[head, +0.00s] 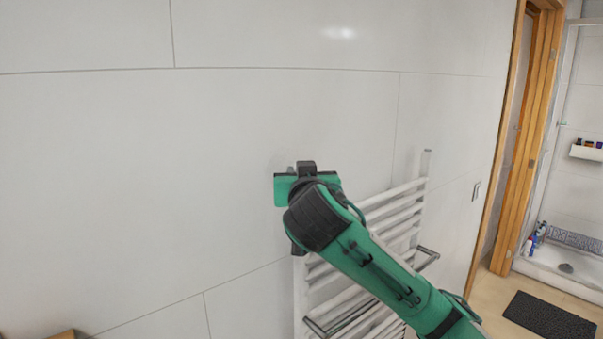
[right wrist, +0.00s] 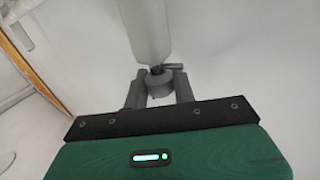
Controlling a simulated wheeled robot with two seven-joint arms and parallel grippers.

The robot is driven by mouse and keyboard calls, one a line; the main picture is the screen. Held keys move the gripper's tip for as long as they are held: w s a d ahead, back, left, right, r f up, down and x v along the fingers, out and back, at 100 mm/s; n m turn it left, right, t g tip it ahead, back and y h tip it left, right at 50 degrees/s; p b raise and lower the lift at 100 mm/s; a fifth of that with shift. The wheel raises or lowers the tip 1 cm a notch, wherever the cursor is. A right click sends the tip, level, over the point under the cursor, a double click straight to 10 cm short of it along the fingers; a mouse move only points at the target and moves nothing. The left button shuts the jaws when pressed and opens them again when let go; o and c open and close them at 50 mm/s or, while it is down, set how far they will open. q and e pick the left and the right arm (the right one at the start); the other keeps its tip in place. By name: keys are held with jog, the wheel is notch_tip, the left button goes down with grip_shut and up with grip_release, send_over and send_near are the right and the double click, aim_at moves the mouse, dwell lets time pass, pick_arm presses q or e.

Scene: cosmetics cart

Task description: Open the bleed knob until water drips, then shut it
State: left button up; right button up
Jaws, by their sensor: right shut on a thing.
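The white towel radiator (head: 300,290) hangs on the tiled wall in the head view. Its upright tube (right wrist: 148,30) fills the top middle of the right wrist view. The grey bleed knob (right wrist: 158,84) sits at the end of that tube, with a small dark stem and side piece beside it. My right gripper (right wrist: 159,92) is shut on the knob, one finger on each side. In the head view my right gripper (head: 305,172) is at the radiator's upper left corner and hides the knob. No water drops show. My left gripper is not in view.
Radiator bars (head: 405,187) run right of and below my right gripper. The wall (head: 130,180) to the left is bare. A wooden door frame (head: 535,130), a shower tray and a dark mat (head: 550,318) are at the right.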

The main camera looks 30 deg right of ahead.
jog(key=shift+m+g+h, duration=1)
jog(key=shift+m+h, duration=0.2)
jog(key=shift+h, duration=0.4)
jog(key=o, duration=1)
jog(key=shift+c, duration=0.2)
jog(key=shift+b, duration=0.3)
jog(key=shift+s+a+f, duration=0.1)
jog(key=shift+s+a, duration=0.15)
jog(key=b+v, duration=0.3)
jog(key=v, duration=1)
jog(key=shift+w, duration=0.15)
